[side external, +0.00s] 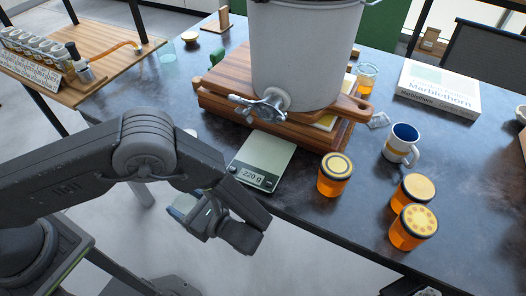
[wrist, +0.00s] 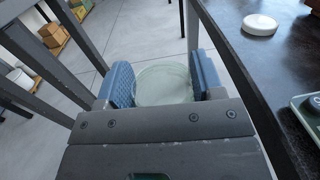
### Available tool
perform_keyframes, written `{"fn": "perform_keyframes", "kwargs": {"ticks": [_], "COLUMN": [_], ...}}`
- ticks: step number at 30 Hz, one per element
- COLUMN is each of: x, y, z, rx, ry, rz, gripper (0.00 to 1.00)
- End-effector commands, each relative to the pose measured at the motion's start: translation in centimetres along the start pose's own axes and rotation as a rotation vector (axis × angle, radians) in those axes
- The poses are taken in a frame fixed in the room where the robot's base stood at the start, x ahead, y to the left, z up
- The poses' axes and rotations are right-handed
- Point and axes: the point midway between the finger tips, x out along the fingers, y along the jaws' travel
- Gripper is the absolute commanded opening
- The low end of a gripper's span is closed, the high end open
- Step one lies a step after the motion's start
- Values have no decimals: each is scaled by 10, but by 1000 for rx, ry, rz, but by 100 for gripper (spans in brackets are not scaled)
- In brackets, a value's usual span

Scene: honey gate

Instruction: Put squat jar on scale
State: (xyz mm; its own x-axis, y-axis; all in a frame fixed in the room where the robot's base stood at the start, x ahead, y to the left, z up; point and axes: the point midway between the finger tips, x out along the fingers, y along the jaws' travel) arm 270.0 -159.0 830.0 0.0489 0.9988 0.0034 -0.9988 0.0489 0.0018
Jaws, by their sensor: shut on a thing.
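My gripper (wrist: 163,85) is shut on a round, pale clear-glass squat jar (wrist: 164,86), held between its blue finger pads in the wrist view. In the side view my gripper (side external: 185,210) hangs low, out past the front edge of the table, and the jar is not clearly seen there. The scale (side external: 268,152) lies flat near the table's front edge, with a bare pale plate and a display that seems to read -220 g. My gripper is left of and in front of it. A corner of the scale (wrist: 311,106) shows at the wrist view's right edge.
A large pot with a tap (side external: 305,50) stands on a wooden board (side external: 215,85) behind the scale. Amber jars (side external: 334,180) and a mug (side external: 400,145) stand to the right. A white lid (wrist: 260,25) lies near the table edge. Floor shows below my gripper.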

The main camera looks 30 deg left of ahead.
Motion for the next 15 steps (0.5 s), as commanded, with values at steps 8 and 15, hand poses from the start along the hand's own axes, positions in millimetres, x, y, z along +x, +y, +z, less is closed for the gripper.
{"fn": "perform_keyframes", "kwargs": {"ticks": [8, 15], "x": [-66, -131], "y": [-78, -111], "z": [16, 35], "rx": [-7, -6], "ry": [2, -1], "rz": [-623, -977], "gripper": [8, 8]}}
